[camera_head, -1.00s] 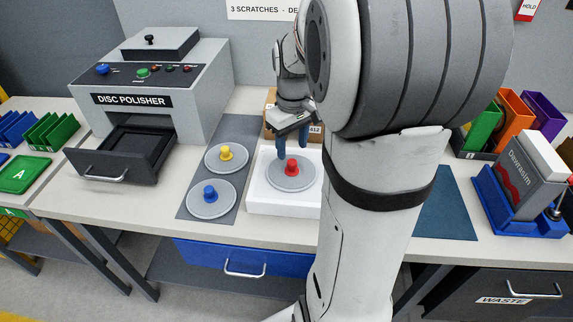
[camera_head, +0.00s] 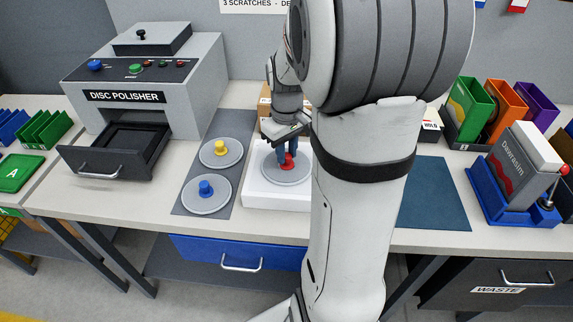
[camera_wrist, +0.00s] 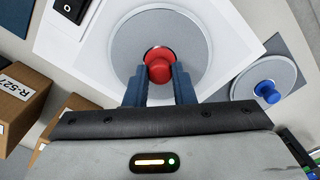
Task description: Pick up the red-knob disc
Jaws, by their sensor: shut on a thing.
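The red-knob disc is a grey disc (camera_head: 275,174) with a red knob (camera_head: 289,161) at its centre. It lies on a white square stand on the bench. In the wrist view the red knob (camera_wrist: 159,70) sits between the blue fingertips of my gripper (camera_wrist: 159,82). My gripper (camera_head: 289,152) is shut on the knob from above. The disc (camera_wrist: 190,42) appears flat against the white surface. My arm hides part of the stand's right side in the head view.
A yellow-knob disc (camera_head: 221,153) and a blue-knob disc (camera_head: 206,195) lie on a grey mat to the left. The disc polisher (camera_head: 150,95) has its drawer (camera_head: 115,155) open. A teal mat (camera_head: 436,195) is clear at right. Cardboard boxes (camera_wrist: 22,105) stand near the stand.

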